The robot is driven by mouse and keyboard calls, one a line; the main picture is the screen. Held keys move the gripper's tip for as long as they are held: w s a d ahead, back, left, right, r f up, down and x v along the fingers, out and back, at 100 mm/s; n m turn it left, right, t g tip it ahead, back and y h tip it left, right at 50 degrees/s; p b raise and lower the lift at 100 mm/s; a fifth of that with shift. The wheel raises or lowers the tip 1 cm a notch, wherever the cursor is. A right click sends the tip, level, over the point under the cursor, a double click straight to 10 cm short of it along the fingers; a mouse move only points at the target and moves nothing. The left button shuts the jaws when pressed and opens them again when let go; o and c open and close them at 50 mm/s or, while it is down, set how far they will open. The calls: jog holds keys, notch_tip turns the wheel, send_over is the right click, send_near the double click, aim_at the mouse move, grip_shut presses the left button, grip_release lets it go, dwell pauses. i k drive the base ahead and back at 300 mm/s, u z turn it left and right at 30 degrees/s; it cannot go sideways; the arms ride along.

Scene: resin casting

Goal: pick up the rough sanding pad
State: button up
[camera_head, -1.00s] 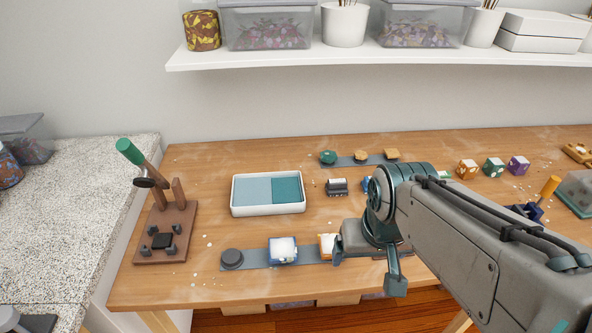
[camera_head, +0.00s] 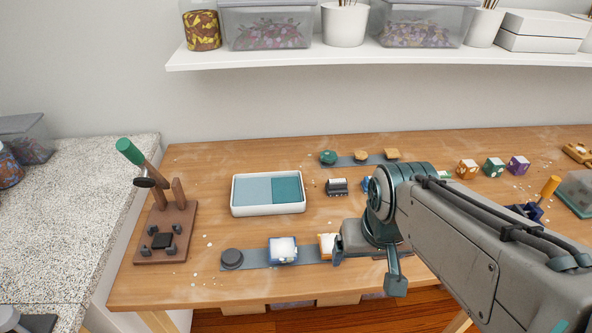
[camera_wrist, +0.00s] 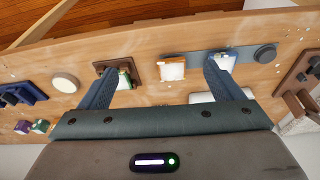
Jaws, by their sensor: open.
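I cannot tell for sure which thing is the rough sanding pad. A round dark grey disc (camera_head: 232,259) lies at the left end of the front grey strip; it also shows in the wrist view (camera_wrist: 265,53). Right of it are a blue-edged block with a white top (camera_head: 283,250) and an orange-edged one (camera_head: 327,245). My gripper (camera_wrist: 158,69) is open and empty above the front of the table. In the wrist view the orange-edged block (camera_wrist: 172,67) shows between its fingers, and a brown and green piece (camera_wrist: 122,78) lies by the left finger. My arm hides part of the front row in the head view.
A white tray (camera_head: 268,213) with two blue-green halves stands behind the strip. A brown press with a green handle (camera_head: 130,151) stands at the left. A small black block (camera_head: 336,187) lies right of the tray. A pale disc (camera_wrist: 65,83) shows in the wrist view.

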aim_at(334, 187)
jog(key=u, duration=0.45)
jog(key=k, duration=1.1)
jog(key=z, duration=0.5)
jog(key=i, duration=1.25)
jog(key=u, duration=0.95)
jog(key=i, duration=0.25)
jog(key=u, duration=0.2)
